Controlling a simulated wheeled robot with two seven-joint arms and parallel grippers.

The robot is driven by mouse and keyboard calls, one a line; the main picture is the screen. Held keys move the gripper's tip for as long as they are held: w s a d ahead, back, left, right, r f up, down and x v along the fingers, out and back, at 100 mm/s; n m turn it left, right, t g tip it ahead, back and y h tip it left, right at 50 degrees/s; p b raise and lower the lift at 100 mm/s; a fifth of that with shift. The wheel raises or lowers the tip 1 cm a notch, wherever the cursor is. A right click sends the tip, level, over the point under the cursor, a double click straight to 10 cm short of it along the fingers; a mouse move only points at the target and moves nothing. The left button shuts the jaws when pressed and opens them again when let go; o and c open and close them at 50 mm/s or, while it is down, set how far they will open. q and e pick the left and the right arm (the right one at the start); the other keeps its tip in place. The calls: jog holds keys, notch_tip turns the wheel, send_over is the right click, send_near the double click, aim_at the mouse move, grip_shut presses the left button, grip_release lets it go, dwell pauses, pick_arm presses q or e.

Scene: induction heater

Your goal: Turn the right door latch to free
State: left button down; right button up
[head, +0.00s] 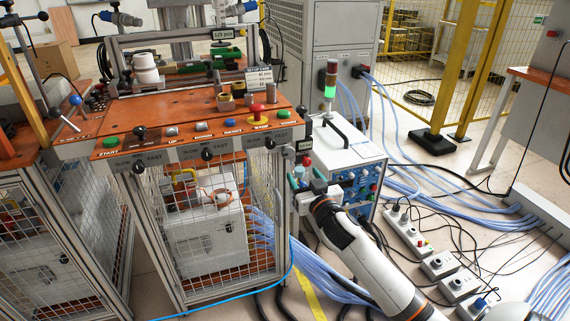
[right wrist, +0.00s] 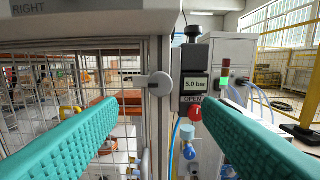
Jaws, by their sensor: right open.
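The pale grey door latch (right wrist: 159,81) shows in the right wrist view on the post at the edge of the mesh door (right wrist: 70,75). It has a round hub, and its short lever points left, roughly level, over the door side. My right gripper (right wrist: 165,98) is open, with one teal finger on each side of the picture. The latch lies ahead between them, and I see no contact. In the head view my right gripper (head: 302,182) is beside the right front corner of the orange-topped bench. I cannot make out the latch there. My left gripper is not in view.
A white power box (head: 340,150) with a green-lit lamp stands right of the bench (head: 150,113). Blue cables and power strips (head: 408,232) cover the floor at right.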

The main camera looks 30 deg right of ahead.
aim_at(289, 154)
jog(key=b+x, duration=0.1)
jog(key=x, duration=0.8)
jog(key=shift+w+f, duration=0.1)
jog(key=shift+w, duration=0.1)
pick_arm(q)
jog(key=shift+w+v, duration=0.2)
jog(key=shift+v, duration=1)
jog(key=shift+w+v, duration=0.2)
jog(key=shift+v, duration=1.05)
pick_arm(e)
jog(key=shift+w+d, duration=0.15)
jog(key=shift+w, duration=0.45)
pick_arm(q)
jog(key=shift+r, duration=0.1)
pick_arm(e)
jog(key=c, duration=1)
